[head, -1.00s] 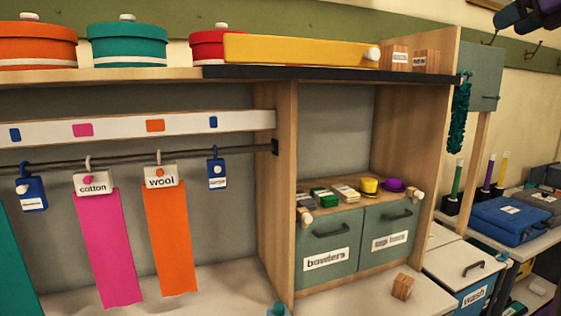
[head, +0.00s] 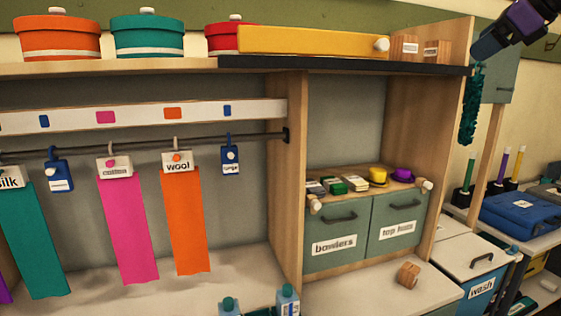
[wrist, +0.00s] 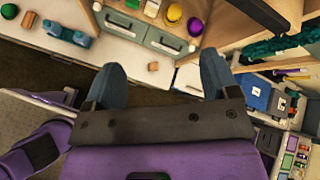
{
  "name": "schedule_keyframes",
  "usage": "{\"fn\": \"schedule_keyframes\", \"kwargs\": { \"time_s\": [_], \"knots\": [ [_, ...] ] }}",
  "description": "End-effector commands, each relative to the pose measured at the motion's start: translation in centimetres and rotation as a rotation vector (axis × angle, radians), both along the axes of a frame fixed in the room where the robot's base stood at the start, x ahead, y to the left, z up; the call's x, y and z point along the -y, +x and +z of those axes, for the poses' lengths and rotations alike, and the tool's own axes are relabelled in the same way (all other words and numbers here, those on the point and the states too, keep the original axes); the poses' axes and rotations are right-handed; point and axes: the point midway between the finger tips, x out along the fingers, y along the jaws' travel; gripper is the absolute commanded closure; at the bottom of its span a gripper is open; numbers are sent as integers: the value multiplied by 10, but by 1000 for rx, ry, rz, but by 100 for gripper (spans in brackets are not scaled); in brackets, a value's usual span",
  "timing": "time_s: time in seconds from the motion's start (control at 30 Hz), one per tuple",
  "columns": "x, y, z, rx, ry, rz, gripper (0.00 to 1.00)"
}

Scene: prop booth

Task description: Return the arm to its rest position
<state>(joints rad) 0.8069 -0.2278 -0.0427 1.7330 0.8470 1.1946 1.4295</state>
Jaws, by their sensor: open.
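My gripper (wrist: 162,78) shows in the wrist view with its two blue-grey fingers spread wide apart and nothing between them. Beyond the fingers lie the booth's shelf, drawers and floor. In the head view, part of my purple arm and a blue-grey finger of the gripper (head: 487,47) show at the top right corner, in front of the green cabinet door; the rest is out of frame. The gripper appears to touch nothing.
A yellow box (head: 310,42) and round hat boxes (head: 149,38) stand on the top shelf. Fabric strips (head: 185,220) hang from a rail. A wooden block (head: 408,275) and bottles (head: 288,299) are on the counter. A blue case (head: 520,214) lies at right.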

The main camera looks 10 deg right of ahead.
Motion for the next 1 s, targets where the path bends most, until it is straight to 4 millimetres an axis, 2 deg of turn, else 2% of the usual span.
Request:
{"fn": "schedule_keyframes", "kwargs": {
  "time_s": [0.03,0.2,0.4,0.5,0.63,0.8,1.0],
  "knots": [
    [-22,-1,-11,-17,-66,67,20],
    [-93,-18,-61,-80,-377,373,20],
    [-161,-55,-123,-114,-763,790,20],
    [-187,-79,-154,-112,-956,1015,20],
    [-213,-112,-194,-88,-1205,1314,20],
    [-231,-146,-237,-40,-1476,1646,20],
    [-236,-164,-260,0,-1634,1840,20]
  ]
}}
